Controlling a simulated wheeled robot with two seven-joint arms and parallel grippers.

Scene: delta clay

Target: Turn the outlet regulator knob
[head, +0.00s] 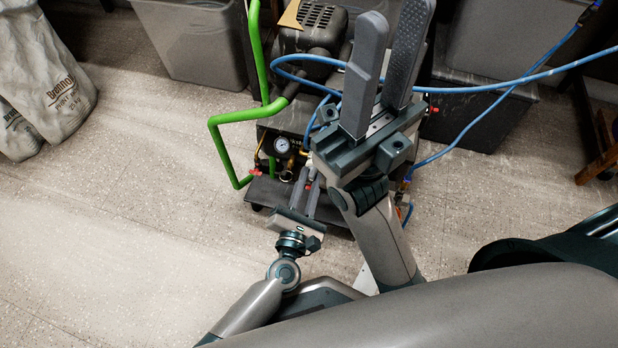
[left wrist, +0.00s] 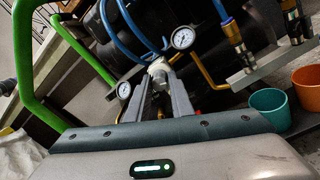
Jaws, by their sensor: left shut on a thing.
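The outlet regulator knob (left wrist: 158,66) is a small pale knob in the left wrist view, between two round gauges. My left gripper (left wrist: 161,80) is shut on it, one finger on each side. In the head view my left gripper (head: 309,176) reaches the front of the compressor (head: 294,112), and its fingers and my right arm mostly hide the knob. My right gripper (head: 392,22) is raised high in the foreground with its two grey fingers apart and nothing between them.
A white-faced gauge (head: 282,145) sits left of the left gripper. A green tube frame (head: 214,135) and looping blue hoses (head: 470,88) surround the compressor. A teal cup (left wrist: 270,106) and orange cup (left wrist: 308,86) stand at right in the left wrist view.

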